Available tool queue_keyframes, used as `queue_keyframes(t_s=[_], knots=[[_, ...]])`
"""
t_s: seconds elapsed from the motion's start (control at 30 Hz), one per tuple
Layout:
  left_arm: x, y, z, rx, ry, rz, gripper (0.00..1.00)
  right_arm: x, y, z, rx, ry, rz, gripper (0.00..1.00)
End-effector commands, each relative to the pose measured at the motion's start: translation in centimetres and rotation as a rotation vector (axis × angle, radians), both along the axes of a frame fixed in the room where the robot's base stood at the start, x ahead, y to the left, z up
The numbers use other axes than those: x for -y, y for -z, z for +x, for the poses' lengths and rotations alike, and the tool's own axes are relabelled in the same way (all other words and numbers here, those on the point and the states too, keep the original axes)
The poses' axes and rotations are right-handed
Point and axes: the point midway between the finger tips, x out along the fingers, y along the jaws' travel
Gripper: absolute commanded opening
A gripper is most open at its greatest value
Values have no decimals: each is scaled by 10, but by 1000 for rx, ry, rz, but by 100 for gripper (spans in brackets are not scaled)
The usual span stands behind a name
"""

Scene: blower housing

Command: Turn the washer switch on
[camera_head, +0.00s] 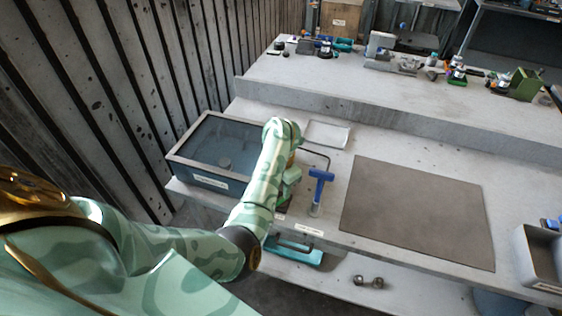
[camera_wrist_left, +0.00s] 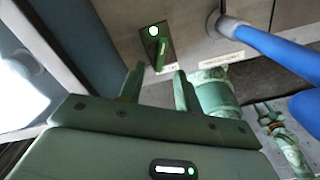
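The washer (camera_head: 188,172) is a grey-blue open-topped tank with a pale rim and a front label, at the left end of the bench. In the left wrist view a small green switch lever (camera_wrist_left: 165,50) stands on a dark plate with a bright white round spot (camera_wrist_left: 153,30) beside it. My left gripper (camera_wrist_left: 157,84) is open and empty, its two fingers apart and pointing toward the lever, which lies just beyond the fingertips. In the head view my left gripper (camera_head: 284,203) is near the bench's front edge, right of the washer, and the lever cannot be made out.
A brown mat (camera_head: 415,210) covers the bench farther right. A grey bin (camera_head: 524,262) is at the right edge. Several small items line the raised back shelf (camera_head: 340,85).

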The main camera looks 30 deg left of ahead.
Motion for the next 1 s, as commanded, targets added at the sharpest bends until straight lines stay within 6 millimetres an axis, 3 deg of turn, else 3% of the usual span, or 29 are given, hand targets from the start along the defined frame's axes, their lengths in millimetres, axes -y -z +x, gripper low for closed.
queue_keyframes(t_s=[0.03,0.2,0.4,0.6,1.0], knots=[[0,-20,1,5,-2,0,34,0,-11,1,2,0,0,40],[0,-67,1,4,-1,0,34,0,-29,2,5,0,0,40],[0,-103,1,2,0,0,34,0,-43,3,7,0,0,40],[1,-115,1,1,1,-1,34,0,-47,3,9,0,0,40],[1,-114,0,0,1,-1,34,0,-46,3,8,0,1,40]])
